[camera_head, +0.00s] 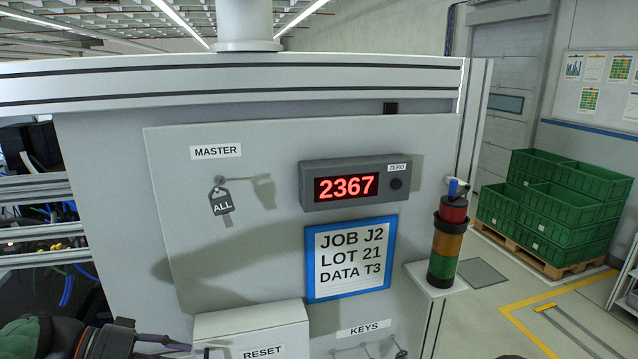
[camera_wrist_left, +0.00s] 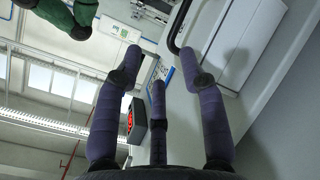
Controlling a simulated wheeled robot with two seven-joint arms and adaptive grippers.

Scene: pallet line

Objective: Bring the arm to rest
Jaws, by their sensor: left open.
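My left gripper (camera_head: 178,345) shows at the lower left of the head view, close to the left side of the white RESET box (camera_head: 252,328). In the left wrist view its fingers (camera_wrist_left: 160,62) are spread apart, with nothing seen between them. I cannot tell whether a finger touches the box. Most of my left arm is cut off by the bottom edge of the head view.
A signal lamp (camera_head: 447,243) stands at right. Green crates (camera_head: 570,210) stand beyond.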

